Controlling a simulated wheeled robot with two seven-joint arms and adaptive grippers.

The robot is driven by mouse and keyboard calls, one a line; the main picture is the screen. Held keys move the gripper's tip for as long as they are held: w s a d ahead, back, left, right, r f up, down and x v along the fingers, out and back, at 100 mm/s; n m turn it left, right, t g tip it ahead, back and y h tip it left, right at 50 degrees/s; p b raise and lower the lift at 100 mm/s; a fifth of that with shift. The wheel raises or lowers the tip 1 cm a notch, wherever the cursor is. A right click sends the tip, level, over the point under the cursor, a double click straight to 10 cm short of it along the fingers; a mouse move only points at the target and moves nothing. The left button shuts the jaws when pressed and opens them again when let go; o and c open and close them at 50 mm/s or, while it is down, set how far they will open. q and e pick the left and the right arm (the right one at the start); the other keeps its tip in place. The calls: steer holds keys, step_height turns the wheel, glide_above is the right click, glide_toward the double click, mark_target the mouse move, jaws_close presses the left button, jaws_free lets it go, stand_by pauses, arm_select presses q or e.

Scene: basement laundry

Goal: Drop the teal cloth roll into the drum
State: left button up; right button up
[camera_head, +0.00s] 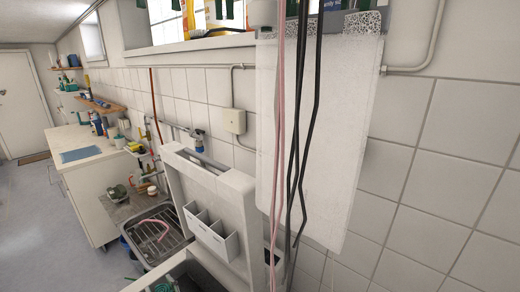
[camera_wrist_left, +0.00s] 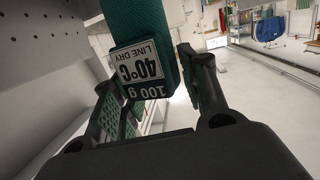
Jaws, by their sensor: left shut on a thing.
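The teal cloth roll (camera_wrist_left: 142,25) shows in the left wrist view, with a white and dark label reading 100 g, 40°C, LINE DRY. My left gripper (camera_wrist_left: 152,78) is shut on it, with green-padded fingers on either side. A grey metal wall with round holes, which looks like the drum (camera_wrist_left: 38,38), lies at the upper left of that view, beside the roll. In the head view the washing machine (camera_head: 238,190) has its lid raised, and its opening is cut off by the bottom edge. The roll cannot be made out clearly there. My right gripper is not in view.
A steel sink (camera_head: 158,238) stands left of the machine, with a white counter (camera_head: 82,150) beyond. A white panel (camera_head: 320,130) with hanging pink and black cords is close on the right. The grey floor (camera_head: 50,215) at the left looks clear.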

arm_select(q)
steer(key=shift+s+a+f, duration=0.1)
steer(key=shift+s+f, duration=0.1)
stand_by(0.3)
steer(key=shift+f, duration=0.1)
